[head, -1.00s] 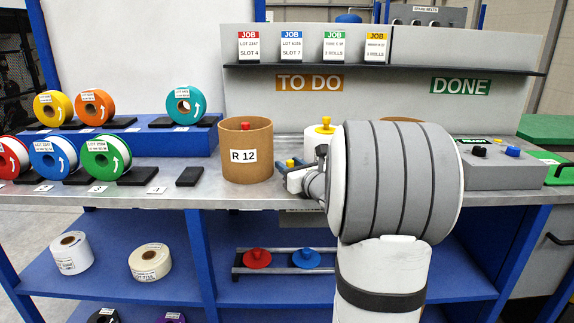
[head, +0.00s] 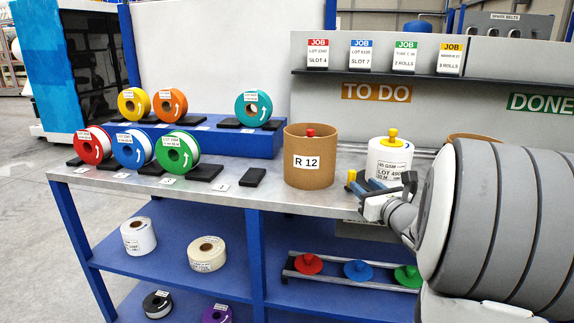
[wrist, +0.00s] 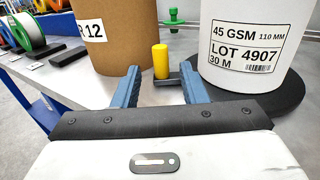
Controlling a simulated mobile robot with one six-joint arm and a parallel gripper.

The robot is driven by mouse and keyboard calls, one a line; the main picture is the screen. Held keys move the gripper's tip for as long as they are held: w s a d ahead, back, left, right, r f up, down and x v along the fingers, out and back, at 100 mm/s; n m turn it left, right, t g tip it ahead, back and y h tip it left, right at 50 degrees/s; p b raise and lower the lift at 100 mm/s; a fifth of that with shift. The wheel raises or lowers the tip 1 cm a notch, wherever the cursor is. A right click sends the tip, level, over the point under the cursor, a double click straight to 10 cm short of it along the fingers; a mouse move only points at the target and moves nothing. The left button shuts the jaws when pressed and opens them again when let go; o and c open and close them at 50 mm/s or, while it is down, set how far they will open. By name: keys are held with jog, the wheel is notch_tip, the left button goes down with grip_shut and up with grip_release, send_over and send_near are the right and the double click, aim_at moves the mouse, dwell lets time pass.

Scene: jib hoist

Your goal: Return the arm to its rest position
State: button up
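My gripper (head: 363,187) is over the front edge of the bench, in front of a white roll (head: 390,160) with a yellow knob on top. In the wrist view its two blue fingers (wrist: 160,84) stand apart, with a gap between them. A small yellow peg on a dark block (wrist: 161,62) shows beyond the gap; I cannot tell whether the fingers touch it. The white roll, labelled LOT 4907 (wrist: 262,40), is to the right on a black disc. My arm covers the right part of the head view.
A brown R 12 tube (head: 309,170) stands left of my gripper, close by. Coloured rolls (head: 177,152) stand on the bench and a blue step at left. Knobbed discs (head: 357,271) lie on a lower rail.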

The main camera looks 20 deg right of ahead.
jog(key=s+a+r+n+g+y+p, duration=0.2)
jog(key=s+a+n+g+y+p, duration=0.25)
jog(key=a+n, duration=0.55)
jog(key=s+a+r+n+g+y+p, duration=0.25)
jog(key=s+a+n+g+p, duration=0.3)
jog(key=a, duration=0.75)
jog(key=s+a+n+g+h+p, duration=0.2)
jog(key=s+a+n+g+p, duration=0.15)
jog(key=s+n+p, duration=0.5)
jog(key=s+d+r+n+g+h+p, duration=0.2)
jog(key=s+d+r+n+h+p, duration=0.1)
jog(key=n, duration=0.8)
notch_tip(320, 180, up, 2)
jog(key=s+d+h, duration=0.1)
jog(key=s+h, duration=0.1)
jog(key=h, duration=0.1)
jog(key=shift+s+d+p, duration=0.2)
jog(key=shift+d+p, duration=0.1)
jog(key=shift+d, duration=0.05)
